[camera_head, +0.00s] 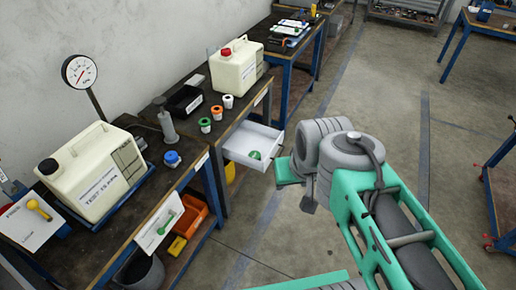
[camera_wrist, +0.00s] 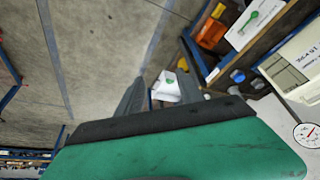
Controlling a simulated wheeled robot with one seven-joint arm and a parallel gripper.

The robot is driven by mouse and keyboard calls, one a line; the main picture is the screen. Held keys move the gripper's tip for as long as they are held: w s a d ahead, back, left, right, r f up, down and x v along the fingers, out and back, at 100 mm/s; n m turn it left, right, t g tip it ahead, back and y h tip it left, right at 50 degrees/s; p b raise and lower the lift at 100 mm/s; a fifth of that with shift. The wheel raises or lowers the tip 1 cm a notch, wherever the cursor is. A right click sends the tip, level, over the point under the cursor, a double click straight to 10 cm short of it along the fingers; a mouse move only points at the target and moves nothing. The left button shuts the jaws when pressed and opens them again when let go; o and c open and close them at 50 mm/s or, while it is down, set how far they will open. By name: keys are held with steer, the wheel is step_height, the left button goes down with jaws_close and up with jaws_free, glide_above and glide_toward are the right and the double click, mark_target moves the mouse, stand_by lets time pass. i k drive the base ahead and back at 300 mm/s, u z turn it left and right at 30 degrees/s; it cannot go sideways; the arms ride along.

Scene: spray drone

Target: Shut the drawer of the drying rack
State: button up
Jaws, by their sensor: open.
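The drawer (camera_head: 247,155) of the drying rack is white and stands pulled out from under the bench, with a small green round thing (camera_head: 255,155) inside. In the wrist view the drawer (camera_wrist: 166,93) shows partly between and beyond my fingers. My gripper (camera_wrist: 160,86) is open, its two dark fingers apart with nothing held. In the head view my gripper's teal body (camera_head: 287,173) is just right of the drawer's front. The fingers are mostly hidden there, so I cannot tell whether they touch the drawer.
Green, orange and white cups (camera_head: 217,112) stand on the bench above the drawer, near a white red-capped canister (camera_head: 236,70). Left are another canister (camera_head: 90,170) and a pressure gauge (camera_head: 80,71). Orange and yellow bins (camera_head: 192,213) sit below.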

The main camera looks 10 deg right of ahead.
mark_target(249, 137)
steer(key=u, duration=0.45)
steer(key=i, duration=1.05)
steer(key=u, duration=0.1)
